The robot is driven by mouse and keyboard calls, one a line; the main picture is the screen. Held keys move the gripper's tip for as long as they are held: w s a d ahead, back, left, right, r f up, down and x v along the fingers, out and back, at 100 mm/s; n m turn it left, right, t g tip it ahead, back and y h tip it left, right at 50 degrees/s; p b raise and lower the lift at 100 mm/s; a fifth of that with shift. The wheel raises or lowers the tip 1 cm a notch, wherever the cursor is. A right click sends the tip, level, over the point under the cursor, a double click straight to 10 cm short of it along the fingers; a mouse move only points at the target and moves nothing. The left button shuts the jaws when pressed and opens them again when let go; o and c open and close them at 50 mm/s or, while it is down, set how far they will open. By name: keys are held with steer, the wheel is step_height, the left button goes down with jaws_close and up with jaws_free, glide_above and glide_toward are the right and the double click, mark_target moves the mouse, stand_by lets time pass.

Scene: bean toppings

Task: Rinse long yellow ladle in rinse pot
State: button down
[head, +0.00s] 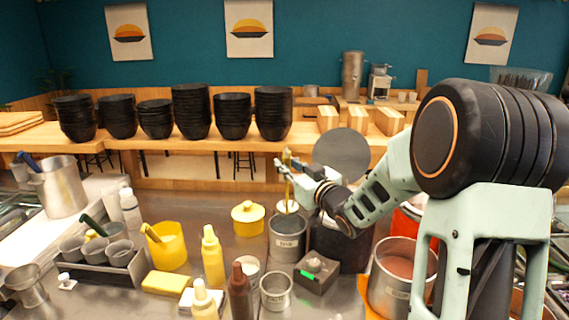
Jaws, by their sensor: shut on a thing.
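My gripper (289,168) is shut on the upper part of a long yellow ladle (287,189), which hangs roughly upright. The ladle's lower end is over the mouth of a grey metal pot (287,246) and looks to reach its opening. I cannot tell whether it touches the water or the rim. The pot has a small label on its front, too small to read surely; it appears to be the rinse pot. The pot's inside is mostly hidden.
A yellow lidded pot (248,219) stands left of the metal pot. A dark container (340,246) is close on its right, with a small grey box (316,272) in front. Sauce bottles (212,256) and a small metal cup (276,291) stand nearer. Black bowl stacks (191,112) line the back counter.

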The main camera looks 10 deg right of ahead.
steer(key=shift+w, duration=0.1)
steer(key=shift+f+b, duration=0.5)
steer(key=shift+f, duration=0.15)
step_height(320, 180, down, 11)
steer(key=b, duration=0.8)
stand_by(0.9)
